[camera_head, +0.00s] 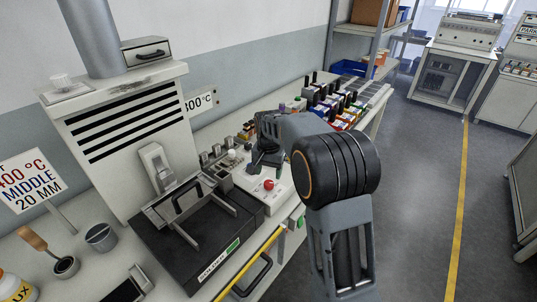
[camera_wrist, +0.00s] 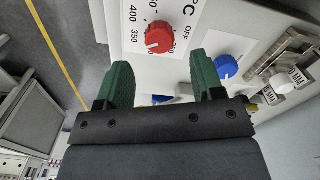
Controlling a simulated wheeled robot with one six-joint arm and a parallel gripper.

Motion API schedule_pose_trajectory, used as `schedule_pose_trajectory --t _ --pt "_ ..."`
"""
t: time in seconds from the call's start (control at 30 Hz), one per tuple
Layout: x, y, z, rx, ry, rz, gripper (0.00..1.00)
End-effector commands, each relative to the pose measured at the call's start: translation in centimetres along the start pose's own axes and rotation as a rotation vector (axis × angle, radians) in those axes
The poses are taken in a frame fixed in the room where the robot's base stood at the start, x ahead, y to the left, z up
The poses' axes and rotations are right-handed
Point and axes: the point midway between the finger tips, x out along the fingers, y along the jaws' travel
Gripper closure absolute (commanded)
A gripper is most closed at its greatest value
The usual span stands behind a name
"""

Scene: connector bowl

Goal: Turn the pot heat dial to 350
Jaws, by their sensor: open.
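A red dial (camera_wrist: 159,37) sits on a white panel with a printed scale; 350 and 400 are readable to its left in the wrist view. A small pale mark shows on the dial's lower left; the exact setting is hard to tell. It may be the red knob (camera_head: 269,185) in the head view. My gripper (camera_wrist: 162,72) is open, its two green fingers apart. In the picture, the dial lies just above the gap between the fingertips, and nothing is seen between them. In the head view my gripper (camera_head: 264,163) is small and partly hidden by my arm.
A blue dial (camera_wrist: 227,66) is right of the red one, close to the right finger. Metal fittings with MM labels (camera_wrist: 298,77) lie farther right. In the head view, a dark pot unit (camera_head: 190,235) stands left of the panel, and several small colored boxes (camera_head: 330,105) stand behind.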

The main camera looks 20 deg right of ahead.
Motion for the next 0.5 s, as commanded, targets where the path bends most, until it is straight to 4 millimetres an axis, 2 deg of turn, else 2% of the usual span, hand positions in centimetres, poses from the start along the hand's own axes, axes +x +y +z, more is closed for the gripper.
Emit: schedule_pose_trajectory --t 0.03,0.2,0.5 --pt "-1.2 -0.1 -0.1 0.000 0.004 -0.003 0.39" --pt "-4.5 -0.1 0.0 0.000 0.003 -0.002 0.39" --pt "-7.9 -0.1 0.0 -0.001 0.000 0.000 0.39"
